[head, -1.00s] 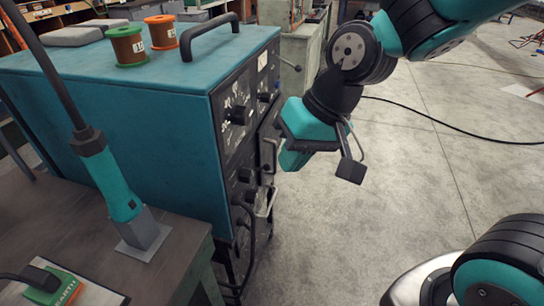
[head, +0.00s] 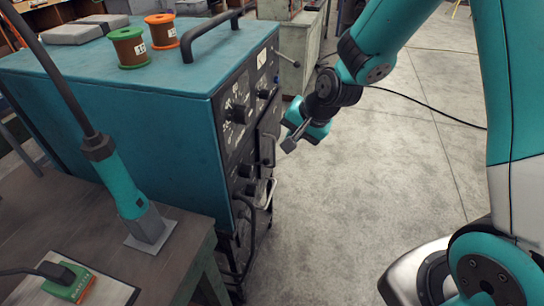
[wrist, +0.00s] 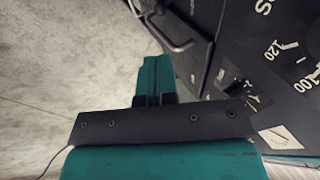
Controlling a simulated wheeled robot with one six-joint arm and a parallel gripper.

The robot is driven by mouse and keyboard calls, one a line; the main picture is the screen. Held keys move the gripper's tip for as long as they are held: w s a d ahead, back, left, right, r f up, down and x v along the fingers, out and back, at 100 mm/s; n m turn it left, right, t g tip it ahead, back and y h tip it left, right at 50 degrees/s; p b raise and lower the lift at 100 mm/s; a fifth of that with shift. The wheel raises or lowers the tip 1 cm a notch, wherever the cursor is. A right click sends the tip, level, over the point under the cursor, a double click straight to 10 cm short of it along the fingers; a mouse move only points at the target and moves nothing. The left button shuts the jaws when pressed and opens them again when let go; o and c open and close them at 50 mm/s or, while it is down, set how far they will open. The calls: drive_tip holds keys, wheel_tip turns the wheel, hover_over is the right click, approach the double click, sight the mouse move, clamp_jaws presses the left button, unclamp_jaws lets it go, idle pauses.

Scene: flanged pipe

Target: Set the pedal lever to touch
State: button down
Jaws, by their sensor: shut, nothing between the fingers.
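The teal welding machine (head: 110,120) stands at the left in the head view, its dark front panel (head: 230,145) turned toward my arm. The panel carries black knobs (head: 237,113), a light metal handle (head: 266,192) low down and a dark handle (head: 268,150) above it. I cannot tell which part is the pedal lever, and no "touch" marking is readable. My gripper (head: 292,140) is shut and empty, in the air to the right of the panel. In the wrist view its teal fingers (wrist: 153,80) are together, with a bar handle (wrist: 172,35) and a black knob (wrist: 238,90) beyond them.
A torch (head: 125,190) stands in a holder on the bench (head: 50,210) at the left. Two wire spools (head: 130,46) sit on top of the machine. A black cable (head: 430,105) crosses the floor.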

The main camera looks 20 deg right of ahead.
sight(268, 161)
drive_tip(key=p+x, duration=0.1)
drive_tip(key=x, duration=1.1)
drive_tip(key=shift+a, duration=0.1)
